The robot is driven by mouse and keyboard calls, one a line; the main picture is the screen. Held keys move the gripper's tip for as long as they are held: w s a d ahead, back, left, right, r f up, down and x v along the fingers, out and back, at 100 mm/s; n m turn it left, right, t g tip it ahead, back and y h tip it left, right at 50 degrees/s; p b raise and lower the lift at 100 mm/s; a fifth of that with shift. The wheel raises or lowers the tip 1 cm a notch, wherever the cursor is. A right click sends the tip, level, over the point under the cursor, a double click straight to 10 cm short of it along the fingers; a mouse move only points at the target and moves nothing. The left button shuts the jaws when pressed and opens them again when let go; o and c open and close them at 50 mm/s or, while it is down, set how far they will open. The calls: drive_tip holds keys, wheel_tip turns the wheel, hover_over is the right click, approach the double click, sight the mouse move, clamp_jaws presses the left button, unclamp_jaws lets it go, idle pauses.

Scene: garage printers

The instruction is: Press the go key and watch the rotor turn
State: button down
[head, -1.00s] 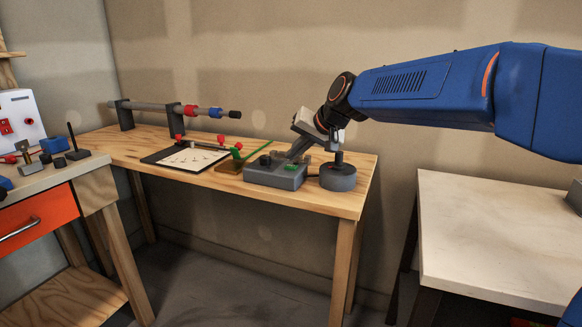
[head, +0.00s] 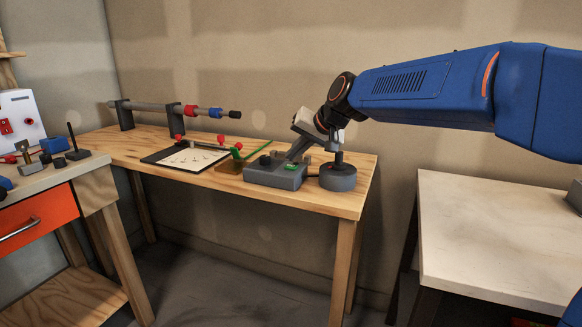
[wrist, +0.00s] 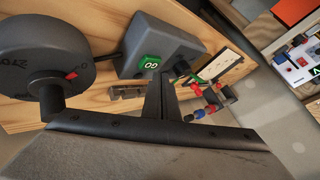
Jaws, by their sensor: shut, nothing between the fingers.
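The green go key (head: 291,166) sits on top of a grey control box (head: 272,179) near the right end of the wooden table. Its GO lettering shows in the wrist view (wrist: 149,63). The rotor unit, a round dark grey body (head: 338,180) with an upright post, stands right of the box. In the wrist view the round part (wrist: 38,48) carries a red mark. My gripper (head: 288,157) is shut and empty, its fingers slanting down over the box close to the key. In the wrist view the fingertips (wrist: 168,74) appear beside the key; I cannot tell whether they touch the box.
A white board (head: 192,158) with red-knobbed parts and a green-handled piece (head: 237,152) lie left of the box. A rod on two stands (head: 175,109) is behind them. A bench with an orange drawer (head: 38,216) is at left, a pale table (head: 490,240) at right.

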drive_tip(key=shift+f, duration=0.15)
drive_tip(key=shift+f, duration=0.3)
